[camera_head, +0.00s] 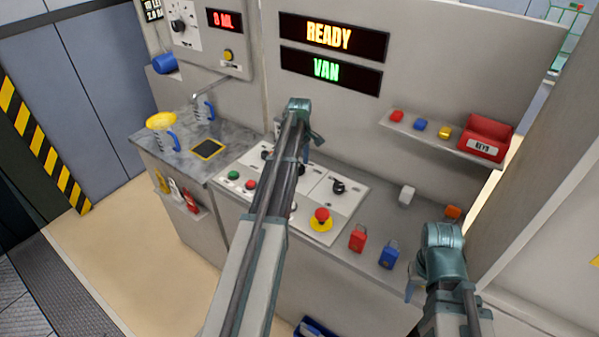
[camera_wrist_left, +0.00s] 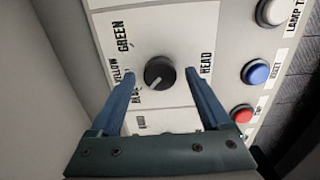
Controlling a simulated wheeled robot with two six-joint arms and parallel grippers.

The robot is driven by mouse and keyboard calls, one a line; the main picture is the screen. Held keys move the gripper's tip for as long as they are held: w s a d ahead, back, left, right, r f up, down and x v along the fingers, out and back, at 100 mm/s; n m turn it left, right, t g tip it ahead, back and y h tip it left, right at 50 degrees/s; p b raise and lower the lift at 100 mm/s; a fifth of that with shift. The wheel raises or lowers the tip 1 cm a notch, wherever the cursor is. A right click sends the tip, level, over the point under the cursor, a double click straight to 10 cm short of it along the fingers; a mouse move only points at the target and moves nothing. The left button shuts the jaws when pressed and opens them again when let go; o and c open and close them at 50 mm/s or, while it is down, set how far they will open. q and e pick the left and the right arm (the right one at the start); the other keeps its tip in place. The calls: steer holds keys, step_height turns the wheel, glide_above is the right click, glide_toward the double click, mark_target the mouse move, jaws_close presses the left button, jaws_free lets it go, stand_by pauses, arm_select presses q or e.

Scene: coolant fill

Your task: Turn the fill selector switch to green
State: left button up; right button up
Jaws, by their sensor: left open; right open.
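The selector switch is a round black knob (camera_wrist_left: 159,73) on a white plate in the left wrist view. Labels around it read GREEN at upper left, YELLOW at left, what looks like BLUE at lower left, and HEAD at right. Its pale pointer mark faces lower left, towards the BLUE label. My left gripper (camera_wrist_left: 160,82) is open, with one blue finger on each side of the knob and visible gaps between. In the head view my left gripper (camera_head: 313,136) is over the control panel (camera_head: 325,211), and my arm hides part of it. My right gripper (camera_head: 412,285) is at lower right.
A white button (camera_wrist_left: 271,12), a blue button (camera_wrist_left: 255,72) and a red button (camera_wrist_left: 242,113) sit right of the knob. A red mushroom button (camera_head: 321,215) and red and blue padlocks (camera_head: 358,238) are on the counter side. Signs read READY (camera_head: 332,36) and VAN (camera_head: 328,70).

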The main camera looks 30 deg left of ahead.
arm_select(q)
steer(key=shift+f, duration=0.2)
jaws_close()
stand_by(0.4)
steer(key=shift+m, duration=0.4)
steer(key=m, duration=0.8)
steer(key=shift+m, duration=0.3)
steer(key=m, duration=0.4)
steer(key=shift+m, duration=2.5)
